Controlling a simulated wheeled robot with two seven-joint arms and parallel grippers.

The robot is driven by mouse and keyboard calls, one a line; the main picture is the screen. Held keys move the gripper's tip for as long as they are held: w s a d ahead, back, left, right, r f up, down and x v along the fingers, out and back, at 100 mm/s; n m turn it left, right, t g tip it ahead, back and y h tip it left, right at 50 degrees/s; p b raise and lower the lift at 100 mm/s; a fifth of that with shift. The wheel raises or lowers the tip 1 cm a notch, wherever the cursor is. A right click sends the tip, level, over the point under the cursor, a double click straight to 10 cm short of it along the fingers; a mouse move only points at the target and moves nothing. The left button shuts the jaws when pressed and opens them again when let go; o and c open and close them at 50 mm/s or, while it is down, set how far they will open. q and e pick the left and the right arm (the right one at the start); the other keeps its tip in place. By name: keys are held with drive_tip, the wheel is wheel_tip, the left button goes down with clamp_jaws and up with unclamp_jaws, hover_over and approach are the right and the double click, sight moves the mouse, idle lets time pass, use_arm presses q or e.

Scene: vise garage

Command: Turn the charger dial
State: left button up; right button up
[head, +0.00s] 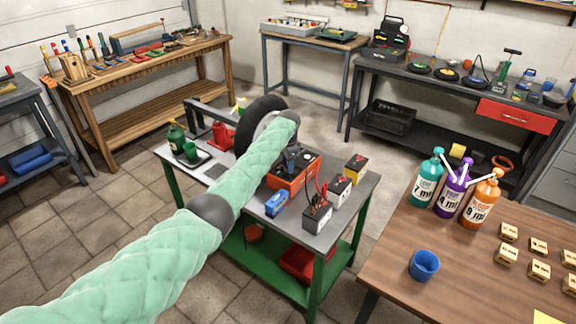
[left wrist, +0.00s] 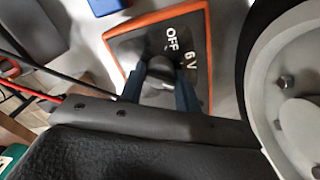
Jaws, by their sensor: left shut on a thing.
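The charger (head: 292,172) is an orange box with a dark top on the grey-topped green cart. In the left wrist view its grey face (left wrist: 125,45) has an orange rim and the labels "OFF" and "6 V". The dark dial (left wrist: 160,68) sits just below these labels. My left gripper (left wrist: 160,88) is shut on the dial, with one blue-grey finger on each side. The dial's pointer is partly hidden, so I cannot tell its setting. In the head view my left gripper (head: 291,158) is over the charger, partly hidden by my forearm. My right gripper is not in view.
A wheel (head: 262,112) stands close behind the charger.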

use_arm(q)
drive_tip(key=shift+r+m, duration=0.1)
drive_tip(key=shift+m, duration=1.4)
drive_tip(key=shift+w+m+b, duration=0.1)
drive_tip(key=shift+m+b, duration=0.2)
drive_tip(key=shift+m, duration=0.4)
drive_tip(key=shift+r, duration=0.1)
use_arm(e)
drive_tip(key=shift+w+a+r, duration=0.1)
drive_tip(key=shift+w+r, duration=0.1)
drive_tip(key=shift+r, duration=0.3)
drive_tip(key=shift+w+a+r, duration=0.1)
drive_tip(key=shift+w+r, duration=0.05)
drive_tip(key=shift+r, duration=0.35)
use_arm(q)
drive_tip(key=o, duration=1)
drive_tip(key=shift+c, duration=0.2)
